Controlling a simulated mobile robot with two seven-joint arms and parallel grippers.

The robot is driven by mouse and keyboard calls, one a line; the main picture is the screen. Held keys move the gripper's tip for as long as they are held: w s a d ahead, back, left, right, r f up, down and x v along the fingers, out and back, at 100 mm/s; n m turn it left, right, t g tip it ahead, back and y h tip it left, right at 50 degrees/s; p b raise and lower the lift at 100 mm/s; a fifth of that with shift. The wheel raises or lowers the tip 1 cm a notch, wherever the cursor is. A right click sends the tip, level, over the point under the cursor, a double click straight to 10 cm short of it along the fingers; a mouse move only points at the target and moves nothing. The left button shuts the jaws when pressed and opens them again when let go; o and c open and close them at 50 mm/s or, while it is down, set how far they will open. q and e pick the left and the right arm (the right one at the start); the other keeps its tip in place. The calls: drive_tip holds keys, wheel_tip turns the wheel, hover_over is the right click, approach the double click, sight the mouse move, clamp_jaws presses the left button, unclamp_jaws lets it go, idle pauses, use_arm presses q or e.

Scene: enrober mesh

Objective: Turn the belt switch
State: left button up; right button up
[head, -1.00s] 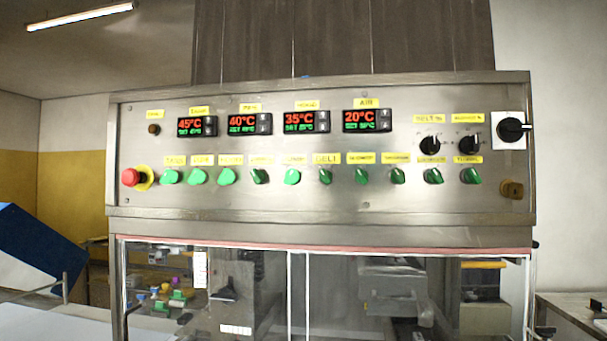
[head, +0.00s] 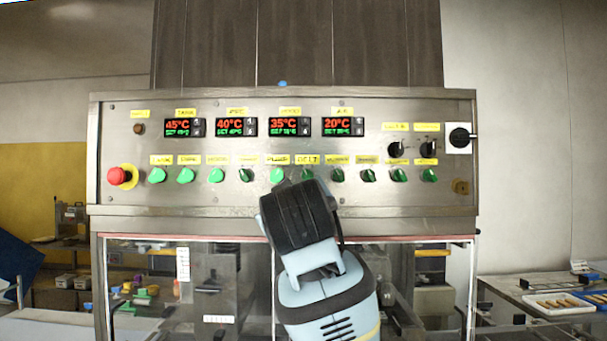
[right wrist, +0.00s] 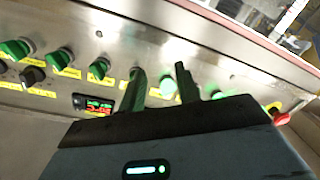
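The belt switch (head: 307,174) is a small green knob under the yellow BELT label (head: 307,160) on the steel control panel (head: 230,202). My right gripper (head: 299,188) stands before the panel just below it in the head view, hiding the knob's lower part. In the right wrist view, my right gripper (right wrist: 160,85) points at the panel, its two dark fingers apart. A lit green knob (right wrist: 167,86) shows between them. The left finger overlaps a darker green knob; whether it touches is unclear. My left gripper is out of view.
Similar green knobs flank the belt switch closely, including the lit pump knob (head: 277,175). A red emergency stop (head: 118,175) is at the panel's left. Black dials (head: 396,149) and a rotary switch (head: 459,138) are at the right. Glass doors lie below.

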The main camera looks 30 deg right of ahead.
sight(307, 175)
drive_tip(key=s+r+m+h, duration=0.1)
drive_tip(key=s+r, duration=0.3)
drive_tip(key=r, duration=0.2)
drive_tip(key=shift+f+x, duration=0.15)
drive_tip(key=shift+x, duration=1.85)
drive_tip(key=shift+f+x, duration=0.15)
drive_tip(key=shift+x, duration=1.9)
drive_tip(key=shift+s+d, duration=0.1)
drive_tip(key=shift+d, duration=0.05)
clamp_jaws()
